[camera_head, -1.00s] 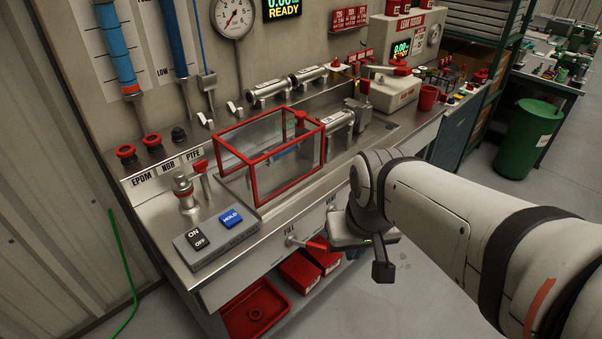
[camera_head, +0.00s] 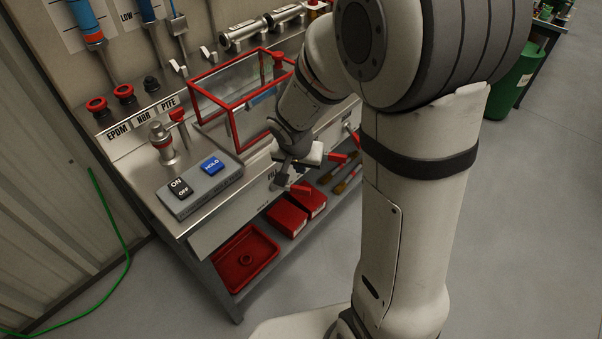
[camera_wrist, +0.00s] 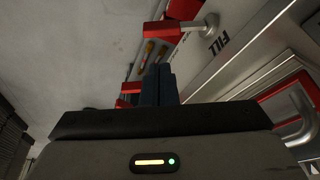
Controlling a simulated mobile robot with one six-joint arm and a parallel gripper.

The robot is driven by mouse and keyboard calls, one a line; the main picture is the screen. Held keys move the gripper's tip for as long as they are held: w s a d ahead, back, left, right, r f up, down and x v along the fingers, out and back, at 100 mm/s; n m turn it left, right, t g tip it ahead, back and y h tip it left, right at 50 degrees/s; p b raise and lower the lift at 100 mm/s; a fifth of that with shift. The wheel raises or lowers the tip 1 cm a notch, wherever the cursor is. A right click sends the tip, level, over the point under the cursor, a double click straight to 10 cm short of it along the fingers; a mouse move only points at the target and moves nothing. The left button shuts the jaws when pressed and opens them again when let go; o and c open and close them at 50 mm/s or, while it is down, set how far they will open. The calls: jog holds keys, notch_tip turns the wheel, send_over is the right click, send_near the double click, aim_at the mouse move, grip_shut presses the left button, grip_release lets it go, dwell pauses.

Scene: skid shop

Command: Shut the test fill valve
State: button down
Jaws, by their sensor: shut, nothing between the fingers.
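In the wrist view the red handle (camera_wrist: 160,31) and stem show at the top, beside the FILL lettering (camera_wrist: 217,45).
A red-framed clear guard (camera_head: 232,112) and a control box with a blue HOLD button (camera_head: 211,164) stand on the bench. A red tray (camera_head: 246,258) and red bins (camera_head: 287,217) sit below. Floor in front is clear.

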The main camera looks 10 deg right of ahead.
aim_at(294, 189)
jog(key=b+x, duration=0.2)
jog(key=x, duration=0.8)
jog(key=shift+d, duration=0.15)
dwell(0.4)
